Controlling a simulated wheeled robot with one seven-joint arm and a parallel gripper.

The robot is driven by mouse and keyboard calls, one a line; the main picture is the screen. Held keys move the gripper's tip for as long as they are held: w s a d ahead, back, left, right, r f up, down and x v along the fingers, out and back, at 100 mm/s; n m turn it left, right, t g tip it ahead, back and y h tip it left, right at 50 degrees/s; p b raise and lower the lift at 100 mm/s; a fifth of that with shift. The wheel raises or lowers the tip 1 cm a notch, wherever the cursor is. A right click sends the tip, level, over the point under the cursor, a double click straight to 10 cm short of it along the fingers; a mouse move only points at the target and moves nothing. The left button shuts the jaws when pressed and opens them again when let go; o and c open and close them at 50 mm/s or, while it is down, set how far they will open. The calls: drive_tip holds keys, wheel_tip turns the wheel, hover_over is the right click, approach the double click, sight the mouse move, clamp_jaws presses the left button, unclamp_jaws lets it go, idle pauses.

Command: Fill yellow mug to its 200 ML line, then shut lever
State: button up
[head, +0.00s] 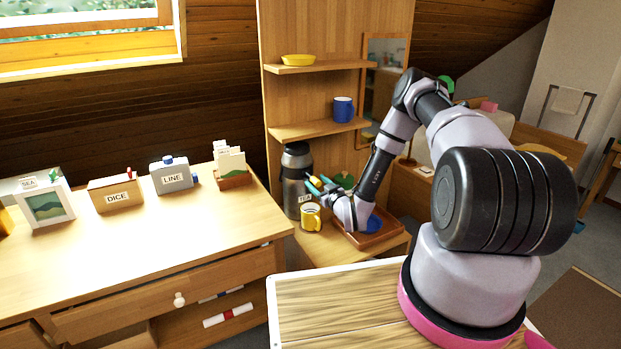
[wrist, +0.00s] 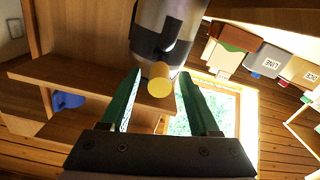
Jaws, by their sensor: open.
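The dark and steel tea urn (head: 296,172) stands on the low cabinet, with a TEA label on its lower side. The yellow mug (head: 311,217) stands upright in front of it, its handle to the right. Its level and 200 ML line are too small to read. My gripper (head: 321,183) is at the urn's front, above the mug. In the wrist view its green fingers (wrist: 158,98) are open, either side of a yellow knob (wrist: 159,79) that looks like the lever's end. The urn (wrist: 165,25) is behind the knob. I cannot see contact or the mug there.
A brown tray (head: 372,238) with a blue item lies right of the mug, under my arm. Shelves above hold a blue mug (head: 343,109) and a yellow bowl (head: 298,60). The desk at left carries DICE (head: 115,193) and LINE (head: 171,176) boxes.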

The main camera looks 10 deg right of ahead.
sight(311, 177)
drive_tip(key=x, duration=0.5)
clamp_jaws()
idle(1.4)
